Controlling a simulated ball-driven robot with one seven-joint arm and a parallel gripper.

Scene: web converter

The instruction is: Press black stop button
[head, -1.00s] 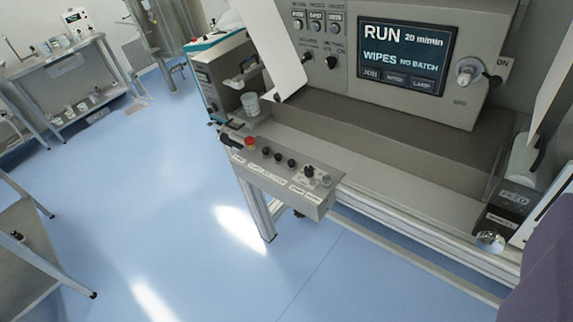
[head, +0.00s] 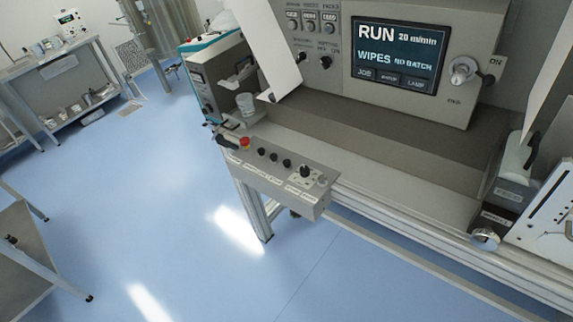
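A narrow grey control box (head: 262,179) juts out at the front of the machine, in the middle of the head view. On its top, a red button (head: 244,142) sits near the left end. A row of small black buttons follows to its right: a first one (head: 261,152), a second (head: 273,157) and a third (head: 287,163). A larger black knob (head: 305,171) is further right. The labels below them are too small to read, so I cannot tell which one is stop. My gripper is not in view.
The machine's screen (head: 398,55) reads RUN 20 m/min and WIPES NO BATCH. White sheets hang at both sides of it. A metal frame leg (head: 250,207) stands below the control box. Blue floor (head: 130,210) is clear at left, between a shelf table (head: 70,75) and a grey cart (head: 30,245).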

